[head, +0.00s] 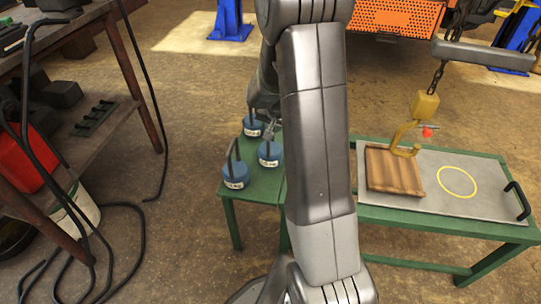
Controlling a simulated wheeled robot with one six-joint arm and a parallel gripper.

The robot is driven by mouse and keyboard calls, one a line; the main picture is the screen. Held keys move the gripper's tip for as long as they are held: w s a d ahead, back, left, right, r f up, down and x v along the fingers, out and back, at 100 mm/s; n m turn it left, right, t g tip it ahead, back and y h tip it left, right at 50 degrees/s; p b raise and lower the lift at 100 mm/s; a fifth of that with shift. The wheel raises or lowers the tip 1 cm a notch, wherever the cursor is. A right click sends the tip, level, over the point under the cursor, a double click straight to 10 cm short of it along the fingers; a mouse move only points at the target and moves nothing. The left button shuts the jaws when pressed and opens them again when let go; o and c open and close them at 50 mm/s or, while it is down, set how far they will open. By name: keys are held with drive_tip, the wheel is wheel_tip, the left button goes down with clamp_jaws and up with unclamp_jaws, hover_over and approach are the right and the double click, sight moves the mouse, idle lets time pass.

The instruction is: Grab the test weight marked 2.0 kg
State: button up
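Three blue test weights with upright handles stand on a small green table (262,185) left of my arm. One is at the front left (235,179), the largest looking. One is at the middle right (270,154). One is at the back (252,128). Each has a pale label, too small to read for certain, so I cannot tell which is 2.0 kg. The end of my arm with my gripper (268,115) is above the back and middle weights, partly hidden by my arm. I cannot tell whether its fingers are open or touch a handle.
A green table on the right holds a grey plate (487,204) with a yellow circle, a wooden block (393,172) and a yellow hook (405,137) on a chain. A workbench (110,137), a red canister (27,157) and black cables (110,215) are at left.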

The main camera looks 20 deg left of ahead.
clamp_jaws()
idle(1.3)
drive_tip(key=shift+w+a+r, duration=0.1)
drive_tip(key=shift+w+r, duration=0.05)
drive_tip(key=shift+r, duration=0.05)
